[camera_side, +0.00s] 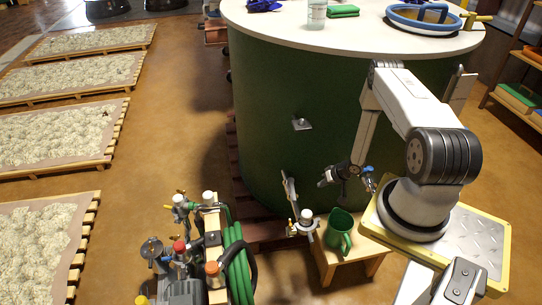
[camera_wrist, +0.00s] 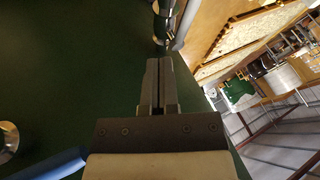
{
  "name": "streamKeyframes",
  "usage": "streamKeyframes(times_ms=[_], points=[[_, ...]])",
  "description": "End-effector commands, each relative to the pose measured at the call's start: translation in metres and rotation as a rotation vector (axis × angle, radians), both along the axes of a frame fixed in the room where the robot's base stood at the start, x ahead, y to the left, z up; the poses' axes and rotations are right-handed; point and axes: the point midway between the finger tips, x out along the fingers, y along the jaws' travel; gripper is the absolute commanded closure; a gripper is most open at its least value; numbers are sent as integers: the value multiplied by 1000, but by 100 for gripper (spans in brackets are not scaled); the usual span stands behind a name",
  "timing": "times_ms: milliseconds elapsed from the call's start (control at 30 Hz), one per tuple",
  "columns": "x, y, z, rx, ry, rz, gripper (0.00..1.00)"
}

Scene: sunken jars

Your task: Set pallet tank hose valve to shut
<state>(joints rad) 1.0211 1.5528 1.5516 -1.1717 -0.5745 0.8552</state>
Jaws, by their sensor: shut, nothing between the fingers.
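The large green tank (camera_side: 300,110) with a white top stands on a low wooden base. A metal fitting with a white cap (camera_side: 307,216) sits low at its front, with a long metal lever (camera_side: 289,190) rising from it, tilted left. My gripper (camera_side: 323,182) is in front of the tank wall, just right of the lever; I see a gap between them. In the wrist view my gripper (camera_wrist: 159,75) is shut and empty, with a shiny metal pipe piece (camera_wrist: 167,20) just beyond its fingertips; contact is unclear. I cannot tell which fitting is the hose valve.
Pumps with a coiled green hose (camera_side: 237,262) stand at the lower left. A metal bracket (camera_side: 301,124) projects from the tank. The floor (camera_side: 170,130) left of the tank is clear.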

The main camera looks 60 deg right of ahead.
Motion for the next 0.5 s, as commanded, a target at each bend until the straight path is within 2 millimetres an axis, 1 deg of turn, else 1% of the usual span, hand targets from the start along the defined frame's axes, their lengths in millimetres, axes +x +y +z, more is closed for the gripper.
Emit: streamKeyframes(times_ms=[33,200,433,467,500], points=[[-3,-1,5,-1,0,-2,100],[-10,-1,14,-1,0,-2,100],[-12,0,19,0,0,0,100],[-12,0,19,-1,0,1,94],[-12,0,19,-1,1,0,81]])
